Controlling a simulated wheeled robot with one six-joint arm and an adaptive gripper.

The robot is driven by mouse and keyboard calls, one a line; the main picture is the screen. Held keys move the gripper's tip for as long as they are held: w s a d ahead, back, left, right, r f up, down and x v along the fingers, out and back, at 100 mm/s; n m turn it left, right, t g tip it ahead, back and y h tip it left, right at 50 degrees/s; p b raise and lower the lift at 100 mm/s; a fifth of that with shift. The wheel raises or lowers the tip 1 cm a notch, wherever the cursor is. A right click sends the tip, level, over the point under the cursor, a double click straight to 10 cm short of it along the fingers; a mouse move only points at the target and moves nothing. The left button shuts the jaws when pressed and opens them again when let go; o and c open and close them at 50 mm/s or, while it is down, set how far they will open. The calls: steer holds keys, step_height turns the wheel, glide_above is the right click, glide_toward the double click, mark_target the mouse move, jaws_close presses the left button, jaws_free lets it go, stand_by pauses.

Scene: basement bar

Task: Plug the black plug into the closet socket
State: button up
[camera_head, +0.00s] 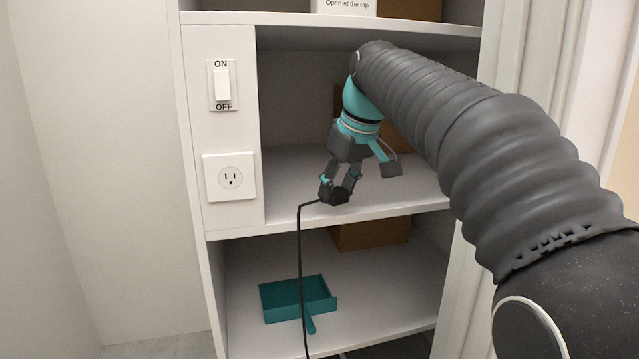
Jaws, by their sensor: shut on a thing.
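The closet socket (230,178) is a white wall plate with one round outlet, on the white panel at the left of the shelves. My gripper (335,193) is in front of the middle shelf, to the right of the socket and about level with its lower edge. It is shut on the black plug (338,197), which is mostly hidden by the fingers. The plug's black cord (300,260) runs left from the fingers, then hangs straight down past the lower shelf. The plug is apart from the socket. Its prongs cannot be made out.
A light switch (221,85) marked ON and OFF sits above the socket. A brown box (372,233) stands farther back there. The middle shelf's front edge (400,212) is near my gripper.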

steer(key=s+d, duration=0.2)
steer(key=s, duration=0.1)
steer(key=s+d, duration=0.1)
steer(key=shift+s+d, duration=0.25)
steer(key=shift+s, duration=0.15)
